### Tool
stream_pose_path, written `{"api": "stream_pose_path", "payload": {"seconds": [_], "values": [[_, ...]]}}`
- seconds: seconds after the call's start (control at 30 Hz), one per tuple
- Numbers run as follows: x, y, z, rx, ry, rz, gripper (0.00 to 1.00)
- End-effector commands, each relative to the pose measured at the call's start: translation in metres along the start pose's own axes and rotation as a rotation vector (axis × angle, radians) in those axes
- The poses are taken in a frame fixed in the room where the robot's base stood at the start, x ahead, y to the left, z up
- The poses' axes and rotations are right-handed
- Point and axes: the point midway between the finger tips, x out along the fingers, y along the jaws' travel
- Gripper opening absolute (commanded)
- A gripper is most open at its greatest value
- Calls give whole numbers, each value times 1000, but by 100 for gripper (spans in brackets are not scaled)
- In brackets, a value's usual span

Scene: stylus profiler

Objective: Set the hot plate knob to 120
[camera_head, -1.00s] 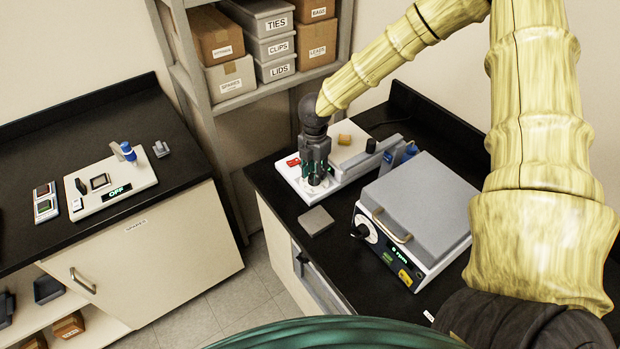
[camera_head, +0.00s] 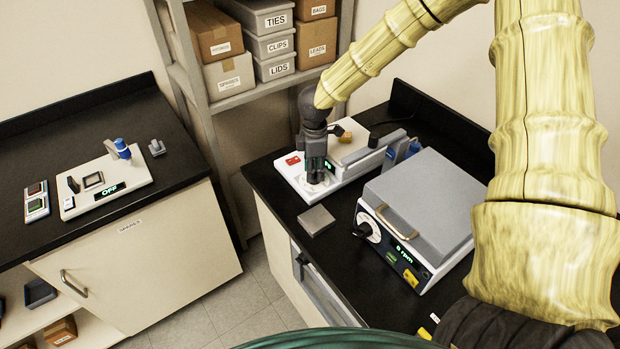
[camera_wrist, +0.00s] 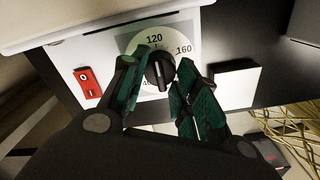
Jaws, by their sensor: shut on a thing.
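The hot plate (camera_head: 290,184) is a white unit on the black bench, with a red switch and a pale dial. In the wrist view, its black knob (camera_wrist: 159,72) sits on the dial (camera_wrist: 188,30), below the printed 120 and left of 160. A white line runs nearly upright on the knob; I cannot tell which of its ends is the pointer. My gripper (camera_wrist: 163,84) has its green-padded fingers on either side of the knob and is shut on it. In the head view my gripper (camera_head: 316,182) points down over the dial and hides the knob.
A second device with a grey lid (camera_head: 415,190) stands close on the right, its display reading rpm. A grey square block (camera_head: 316,220) lies in front of the hot plate. A shelf with boxes (camera_head: 235,80) stands behind. The left bench (camera_head: 150,105) holds another device reading OFF.

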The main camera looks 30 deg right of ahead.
Motion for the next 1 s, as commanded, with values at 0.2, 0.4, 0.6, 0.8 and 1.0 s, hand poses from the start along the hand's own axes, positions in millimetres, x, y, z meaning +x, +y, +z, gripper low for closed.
{"api": "stream_pose_path", "payload": {"seconds": [0.2, 0.4, 0.6, 0.8, 1.0], "values": [[0, -1, 0, -3, -1, -2, 52], [0, 0, 0, -5, 0, -1, 52], [-9, 0, 0, -5, 0, -1, 52], [-27, 0, 0, -6, 0, -1, 52], [-45, 0, 0, -6, 0, -1, 52]]}}
